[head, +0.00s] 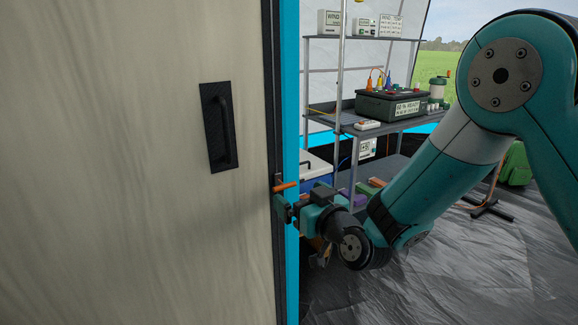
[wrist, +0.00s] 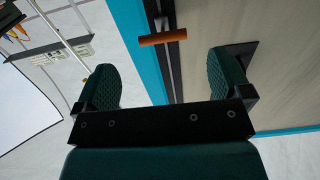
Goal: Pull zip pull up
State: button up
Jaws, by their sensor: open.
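The orange zip pull (head: 286,186) sticks out sideways from the dark zip strip (head: 279,240) at the edge of the pale door panel. It also shows in the wrist view (wrist: 162,38), near the top of the picture and ahead of the fingertips. My gripper (head: 283,208) is just below the pull in the head view, close to the strip. In the wrist view my gripper (wrist: 164,64) is open, with the two green fingers wide apart and nothing between them touching either one. The pull appears apart from both fingers.
A black handle (head: 222,127) is fixed on the pale panel (head: 130,150), left of the zip. A bright blue frame edge (head: 290,80) runs beside the strip. A shelf rack (head: 380,125) with a dark case (head: 392,105) stands to the right, behind my arm.

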aim_at(287, 186)
jog(key=p+x, duration=0.1)
jog(key=x, duration=0.5)
jog(key=shift+a, duration=0.15)
